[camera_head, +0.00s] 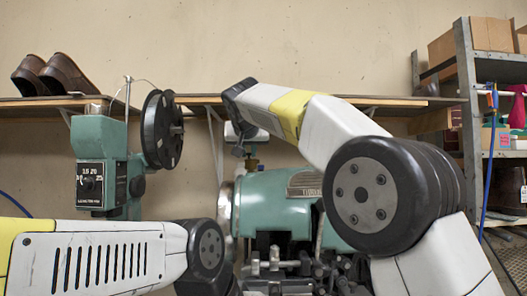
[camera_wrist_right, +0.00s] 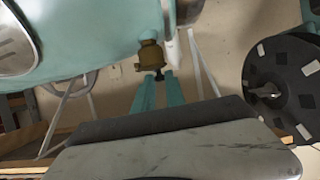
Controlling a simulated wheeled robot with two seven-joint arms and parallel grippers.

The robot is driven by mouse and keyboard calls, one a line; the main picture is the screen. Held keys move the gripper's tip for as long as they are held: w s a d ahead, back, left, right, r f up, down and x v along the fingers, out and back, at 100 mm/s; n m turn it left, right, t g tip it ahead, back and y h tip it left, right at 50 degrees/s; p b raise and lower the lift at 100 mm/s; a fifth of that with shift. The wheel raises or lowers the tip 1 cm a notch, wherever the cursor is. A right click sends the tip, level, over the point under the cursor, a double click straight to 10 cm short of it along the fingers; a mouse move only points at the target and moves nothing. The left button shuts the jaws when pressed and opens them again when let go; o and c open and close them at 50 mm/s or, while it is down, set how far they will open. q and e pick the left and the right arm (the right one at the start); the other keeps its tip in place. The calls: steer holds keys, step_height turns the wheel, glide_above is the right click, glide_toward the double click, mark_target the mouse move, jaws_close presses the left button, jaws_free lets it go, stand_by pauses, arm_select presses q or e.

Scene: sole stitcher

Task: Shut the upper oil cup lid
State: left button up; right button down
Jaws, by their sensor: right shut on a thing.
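The brass upper oil cup (camera_head: 251,164) stands on top of the green machine head (camera_head: 270,195). In the right wrist view the brass cup (camera_wrist_right: 151,56) shows close up, beside the fingertips. My right gripper (camera_head: 244,149) reaches down over the cup from above. In the wrist view its fingers (camera_wrist_right: 160,75) are shut at the cup's lid, with a small dark part between them. The lid's exact angle is too small to tell. My left arm comes in at lower left, but its gripper is out of view.
A green stitcher unit (camera_head: 105,160) with a black reel (camera_head: 162,130) stands at left; the reel (camera_wrist_right: 285,80) also shows at right in the wrist view. Brown shoes (camera_head: 52,75) sit on a wall shelf (camera_head: 30,108). A metal rack (camera_head: 468,110) with boxes stands at right.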

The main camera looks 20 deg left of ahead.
steer(key=shift+f, duration=0.1)
steer(key=c, duration=1.4)
jaws_free()
steer(key=v, duration=0.7)
steer(key=shift+s, duration=0.35)
